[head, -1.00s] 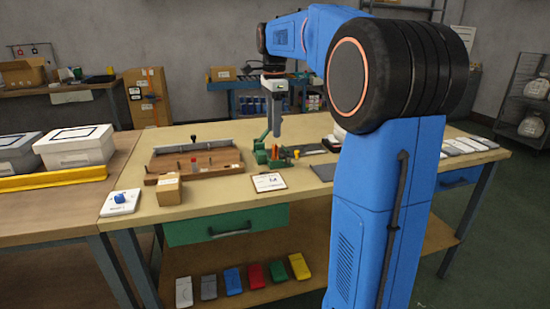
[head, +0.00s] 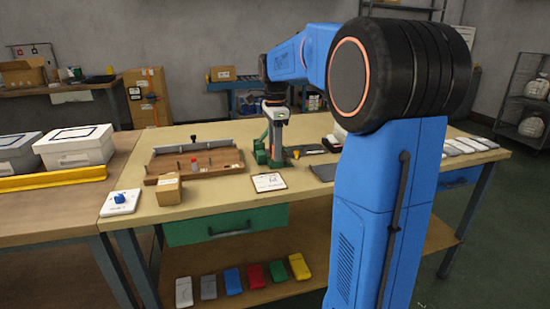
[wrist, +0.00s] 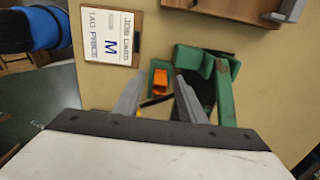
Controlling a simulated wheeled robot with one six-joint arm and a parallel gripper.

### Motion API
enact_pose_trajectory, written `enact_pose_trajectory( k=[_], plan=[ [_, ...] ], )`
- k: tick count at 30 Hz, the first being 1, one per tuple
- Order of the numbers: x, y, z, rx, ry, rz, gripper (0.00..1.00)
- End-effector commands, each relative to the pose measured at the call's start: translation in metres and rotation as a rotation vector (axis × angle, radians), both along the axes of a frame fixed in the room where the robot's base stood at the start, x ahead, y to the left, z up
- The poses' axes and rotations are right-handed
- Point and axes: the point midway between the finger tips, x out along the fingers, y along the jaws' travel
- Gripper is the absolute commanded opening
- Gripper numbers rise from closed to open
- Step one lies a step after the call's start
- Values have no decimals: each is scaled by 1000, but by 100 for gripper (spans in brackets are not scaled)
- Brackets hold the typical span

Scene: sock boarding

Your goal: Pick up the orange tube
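An orange piece (wrist: 160,81), which I take to be the orange tube, shows in the wrist view beside a small green part. It lies in the gap between my fingertips, further out from the camera. My gripper (wrist: 160,76) is open, with one grey finger on each side of that gap and no visible hold on anything. In the head view my gripper (head: 277,160) is low over the bench, beside the green fixture (head: 261,152). The orange piece cannot be made out there, probably behind my gripper. The green fixture (wrist: 222,88) stands close to the right finger in the wrist view.
A small yellow piece (head: 296,154) lies right of my gripper. A job card (head: 269,182) lies in front. A brown wooden tray (head: 215,168) and a cardboard box (head: 168,188) are to the left. A dark grey pad (head: 323,172) lies to the right.

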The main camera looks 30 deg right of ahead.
Motion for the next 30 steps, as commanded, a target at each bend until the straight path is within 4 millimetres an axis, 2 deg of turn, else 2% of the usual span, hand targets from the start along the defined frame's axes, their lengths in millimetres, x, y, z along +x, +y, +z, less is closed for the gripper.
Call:
enact_pose_trajectory(
  k=[1,2,6,15,19,30],
  plan=[
    [0,0,0,0,0,0,37],
    [0,0,0,0,0,0,32],
    [0,0,0,0,0,0,0],
    [0,0,1,0,0,0,0],
    [0,0,10,0,0,0,0],
    [0,0,73,-1,-2,0,0]
  ],
)
